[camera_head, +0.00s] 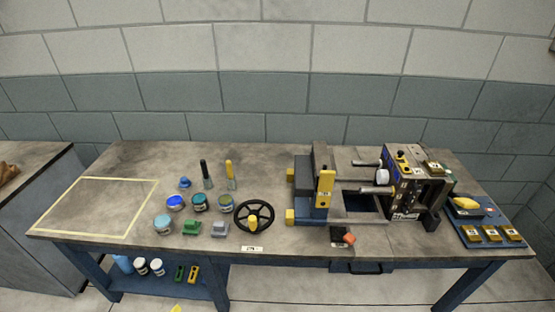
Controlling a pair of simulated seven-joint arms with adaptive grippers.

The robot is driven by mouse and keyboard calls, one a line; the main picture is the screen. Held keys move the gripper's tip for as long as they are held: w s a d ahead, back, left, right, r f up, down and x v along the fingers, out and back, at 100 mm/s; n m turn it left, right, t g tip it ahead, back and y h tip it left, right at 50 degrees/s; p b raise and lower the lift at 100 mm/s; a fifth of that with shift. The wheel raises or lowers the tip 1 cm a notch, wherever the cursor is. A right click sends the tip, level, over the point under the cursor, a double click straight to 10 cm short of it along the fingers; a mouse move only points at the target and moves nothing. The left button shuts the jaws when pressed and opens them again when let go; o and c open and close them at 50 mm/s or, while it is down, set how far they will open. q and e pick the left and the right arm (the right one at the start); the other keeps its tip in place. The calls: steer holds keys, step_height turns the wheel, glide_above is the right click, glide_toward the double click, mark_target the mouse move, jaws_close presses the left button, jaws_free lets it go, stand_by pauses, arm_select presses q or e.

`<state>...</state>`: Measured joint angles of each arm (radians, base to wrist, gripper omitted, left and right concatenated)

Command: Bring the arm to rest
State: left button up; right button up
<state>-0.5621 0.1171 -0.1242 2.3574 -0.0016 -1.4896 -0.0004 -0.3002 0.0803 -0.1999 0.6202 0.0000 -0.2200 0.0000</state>
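Neither of my arms nor grippers shows in the head view, so I cannot see their pose or whether they hold anything. The workbench (290,242) spans the view with no arm over it.
A machine with a yellow-marked block (325,190) and a dark housing (410,190) fills the bench's right half. A black handwheel (241,207), several jars (176,202) and a blue tray (505,241) also stand there. The yellow-outlined area (97,205) at left is empty.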

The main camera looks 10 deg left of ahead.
arm_select(q)
steer(key=s+d+f+g+h, duration=0.1)
steer(key=s+d+f, duration=0.2)
steer(key=f, duration=1.2)
steer(key=s+d+f+g+h, duration=0.2)
steer(key=f, duration=1.2)
steer(key=s+f+n+g+h, duration=0.1)
steer(key=s+f+n+g, duration=0.1)
steer(key=s+f, duration=1.6)
steer(key=s+n, duration=0.1)
steer(key=s, duration=0.1)
steer(key=shift+s+a, duration=0.15)
steer(key=shift+s, duration=0.15)
steer(key=shift+f, duration=0.1)
